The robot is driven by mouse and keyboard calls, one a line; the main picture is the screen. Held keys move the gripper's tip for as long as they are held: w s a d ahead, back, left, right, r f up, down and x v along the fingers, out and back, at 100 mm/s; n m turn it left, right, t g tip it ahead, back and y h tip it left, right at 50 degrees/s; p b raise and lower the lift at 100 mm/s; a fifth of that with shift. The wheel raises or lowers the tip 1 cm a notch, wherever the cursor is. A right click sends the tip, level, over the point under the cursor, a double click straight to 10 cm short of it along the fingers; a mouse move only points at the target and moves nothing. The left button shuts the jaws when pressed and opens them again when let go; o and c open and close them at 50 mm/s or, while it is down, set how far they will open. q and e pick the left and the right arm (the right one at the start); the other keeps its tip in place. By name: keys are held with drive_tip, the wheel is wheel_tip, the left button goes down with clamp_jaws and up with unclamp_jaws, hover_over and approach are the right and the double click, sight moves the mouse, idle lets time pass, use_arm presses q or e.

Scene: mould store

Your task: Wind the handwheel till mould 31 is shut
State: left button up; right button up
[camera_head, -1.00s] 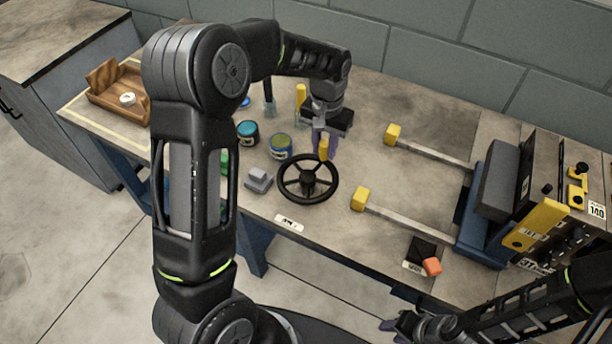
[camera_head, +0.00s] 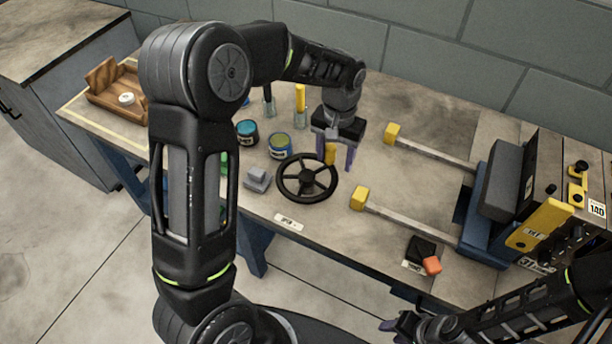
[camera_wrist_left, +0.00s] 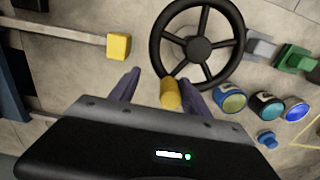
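The black handwheel (camera_head: 281,178) lies on the bench, with a yellow knob (camera_head: 330,154) on its rim. My left gripper (camera_head: 338,155) reaches down over the knob with its purple fingers apart. In the left wrist view the knob (camera_wrist_left: 171,93) stands between the fingers, nearer one finger, with a clear gap to the other. A grey block on a blue carriage (camera_head: 487,215) sits at the right end of two rails, beside an upright plate with labels. I cannot tell how wide the gap there is. My right gripper (camera_head: 393,326) is low at the bottom edge, its opening unclear.
Blue and green paint tins (camera_head: 280,146) and a small grey block (camera_head: 258,180) stand left of the wheel. Yellow blocks (camera_head: 358,198) cap the rail ends. An orange piece (camera_head: 432,266) lies near the front edge. A wooden tray (camera_head: 104,92) is far left.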

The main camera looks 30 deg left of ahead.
use_arm(q)
drive_tip(key=shift+a, duration=0.15)
drive_tip(key=shift+r, duration=0.15)
drive_tip(key=shift+r+p, duration=0.3)
wheel_tip(320, 180, up, 8)
drive_tip(key=p, duration=0.6)
idle(0.3)
